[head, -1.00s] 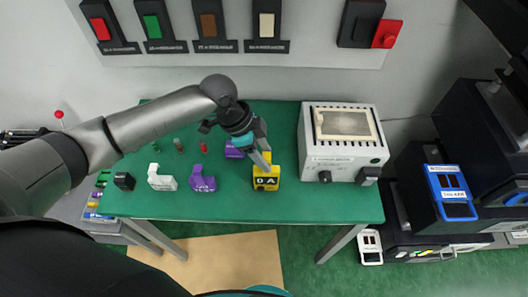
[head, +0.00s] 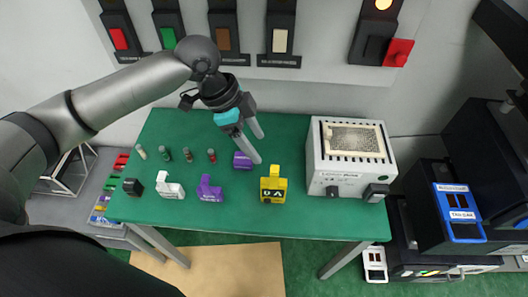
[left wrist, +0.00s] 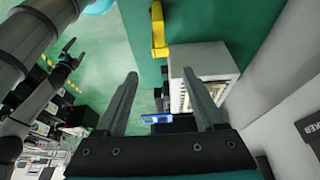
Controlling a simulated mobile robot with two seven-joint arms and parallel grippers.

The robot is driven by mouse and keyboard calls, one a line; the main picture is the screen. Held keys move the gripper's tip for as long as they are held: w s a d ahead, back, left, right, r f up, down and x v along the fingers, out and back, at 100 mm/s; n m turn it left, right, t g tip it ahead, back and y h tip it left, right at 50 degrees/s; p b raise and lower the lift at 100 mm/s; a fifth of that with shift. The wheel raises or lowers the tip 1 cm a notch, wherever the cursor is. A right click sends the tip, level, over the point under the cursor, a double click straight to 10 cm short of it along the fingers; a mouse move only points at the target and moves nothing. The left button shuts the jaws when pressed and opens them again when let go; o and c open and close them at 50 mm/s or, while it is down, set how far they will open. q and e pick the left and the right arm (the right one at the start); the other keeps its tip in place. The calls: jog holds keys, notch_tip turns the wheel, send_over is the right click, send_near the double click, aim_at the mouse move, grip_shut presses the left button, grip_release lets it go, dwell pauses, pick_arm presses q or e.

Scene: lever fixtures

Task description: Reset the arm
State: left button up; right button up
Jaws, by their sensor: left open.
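My left arm reaches in from the left in the head view. Its gripper (head: 258,148) is open and empty, above the back of the green table (head: 230,215). It is behind and left of the yellow block (head: 273,188), apart from it. In the left wrist view the two open fingers (left wrist: 160,74) have nothing between them close by. The yellow block (left wrist: 158,30) and the box-shaped device (left wrist: 205,62) lie beyond them. What looks like my right arm shows at the left of the left wrist view, its gripper (left wrist: 70,58) too small to judge.
A white device (head: 322,165) stands at the table's right. Purple (head: 209,190), white (head: 170,188) and black (head: 132,187) blocks stand at the left front. A wall panel carries several switches, a red one (head: 397,52) at right.

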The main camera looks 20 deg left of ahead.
pick_arm(q)
jog(key=shift+v, duration=0.85)
jog(key=shift+d+f, duration=0.1)
jog(key=s+d+f+n+t, duration=0.2)
jog(key=s+d+f+n, duration=0.2)
jog(key=s+d+f, duration=0.3)
jog(key=s+a+f+n+y, duration=0.4)
jog(key=s+a+n, duration=0.3)
jog(key=s+n, duration=0.25)
notch_tip(320, 180, down, 31)
jog(key=s+g+b, duration=0.1)
jog(key=s+b, duration=0.1)
jog(key=b, duration=0.7)
jog(key=s+a+f+b, duration=0.1)
jog(key=s+f+b, duration=0.3)
jog(key=s+f, duration=0.3)
jog(key=s+a+f+m+g+b, duration=0.1)
jog(key=s+f+b, duration=0.3)
jog(key=f, duration=1)
jog(key=s, duration=0.3)
jog(key=shift+s+a, duration=0.35)
